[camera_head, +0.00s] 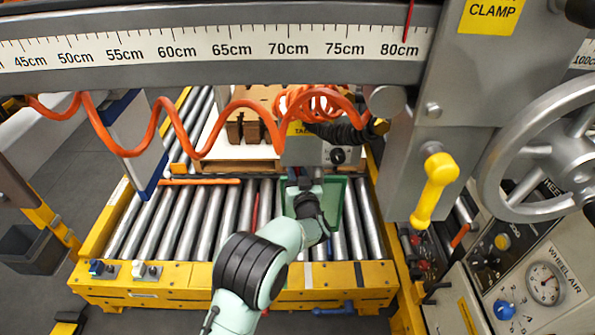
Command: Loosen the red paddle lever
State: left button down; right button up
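I cannot clearly make out a red paddle lever. A small orange-red handle (460,236) sticks up at the right, beside the control panel, and may be it. A thin red strip (255,212) shows between the rollers, and a bright yellow lever (435,190) hangs from the grey clamp housing. One pale green arm of mine enters from the bottom, left of centre, and I take it for the left. Its gripper end (303,188) is over the rollers in front of a green panel, apart from these levers. Its fingers are too small to read. My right gripper is not in view.
A ruler beam (215,45) crosses the top, with a coiled orange hose (165,125) hanging below. A spoked handwheel (545,150) and a gauge panel (530,275) fill the right. The roller bed (175,220) has a yellow frame. A grey bin (35,245) stands left.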

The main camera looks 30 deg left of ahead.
pick_arm(q)
jog(key=m, duration=0.1)
jog(key=p, duration=0.1)
jog(key=m+p, duration=0.1)
jog(key=shift+s+a+r+m, duration=0.15)
jog(key=shift+s+a+m, duration=0.1)
jog(key=shift+a+m, duration=0.1)
jog(key=shift+s+a+r+m+t+h+p, duration=0.2)
jog(key=shift+a+r+m+t+p, duration=0.45)
jog(key=shift+m, duration=1.35)
jog(key=shift+s+a+r+m+t+h+p, duration=0.25)
jog(key=shift+m+p, duration=0.75)
jog(key=shift+m, duration=1.05)
jog(key=shift+s+a+r+m+t+h+p, duration=0.1)
jog(key=shift+s+a+r+m+t+p, duration=0.45)
jog(key=shift+m, duration=1.45)
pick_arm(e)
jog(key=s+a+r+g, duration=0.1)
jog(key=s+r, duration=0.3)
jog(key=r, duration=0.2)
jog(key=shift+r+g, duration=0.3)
pick_arm(q)
jog(key=shift+w+d+f+p, duration=0.1)
jog(key=shift+w+d+p, duration=0.05)
jog(key=shift+w+p, duration=0.15)
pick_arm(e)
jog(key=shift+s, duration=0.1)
pick_arm(q)
jog(key=c, duration=1.1)
grip_release()
